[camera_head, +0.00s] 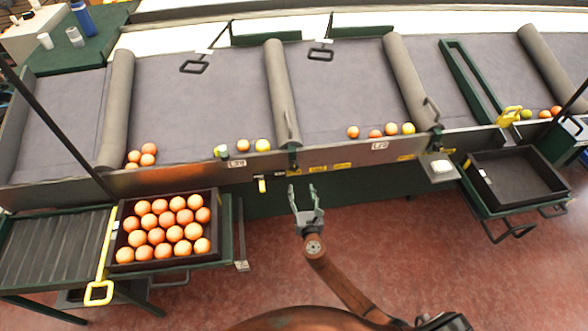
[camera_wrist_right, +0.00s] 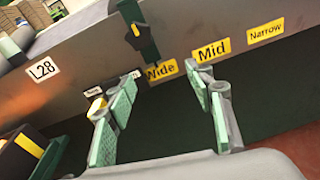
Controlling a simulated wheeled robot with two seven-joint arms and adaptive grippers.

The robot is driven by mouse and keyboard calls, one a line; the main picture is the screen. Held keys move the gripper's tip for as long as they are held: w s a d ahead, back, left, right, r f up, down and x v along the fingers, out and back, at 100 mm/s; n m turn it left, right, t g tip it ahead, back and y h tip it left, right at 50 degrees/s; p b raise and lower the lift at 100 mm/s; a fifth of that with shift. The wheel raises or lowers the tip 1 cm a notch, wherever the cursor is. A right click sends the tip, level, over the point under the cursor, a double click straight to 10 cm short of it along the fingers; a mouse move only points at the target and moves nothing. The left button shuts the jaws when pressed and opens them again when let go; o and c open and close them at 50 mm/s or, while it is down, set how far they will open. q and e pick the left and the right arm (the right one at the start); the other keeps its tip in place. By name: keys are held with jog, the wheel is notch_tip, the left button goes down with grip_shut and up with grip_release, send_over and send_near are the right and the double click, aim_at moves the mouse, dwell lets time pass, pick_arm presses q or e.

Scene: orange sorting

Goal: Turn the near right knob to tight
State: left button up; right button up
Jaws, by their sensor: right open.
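My right gripper (camera_head: 303,190) is open and empty, just in front of the machine's front rail. Its two fingers also show in the right wrist view (camera_wrist_right: 161,82). A dark green lever-like knob (camera_head: 293,157) with a yellow mark hangs on the rail beyond the fingers; in the wrist view (camera_wrist_right: 145,38) its lower end is by the "Wide" label (camera_wrist_right: 160,72). "Mid" (camera_wrist_right: 211,48) and "Narrow" (camera_wrist_right: 266,29) are to its right. Another dark lever (camera_head: 436,138) is on the rail farther right. I read no "tight" label. My left gripper is not in view.
A crate of oranges (camera_head: 114,229) stands at the left on a stand. An empty dark crate (camera_head: 512,172) stands at the right. A yellow handle (camera_head: 262,184) sticks out under the rail, left of my gripper. Oranges lie along the belt's near edge.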

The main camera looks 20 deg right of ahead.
jog(key=n+t, duration=0.1)
jog(key=n, duration=0.1)
send_near(294, 167)
jog(key=x, duration=0.2)
jog(key=b+x, duration=0.1)
jog(key=x, duration=0.6)
jog(key=shift+w+d, duration=0.1)
jog(key=shift+w, duration=0.1)
jog(key=c, duration=1.2)
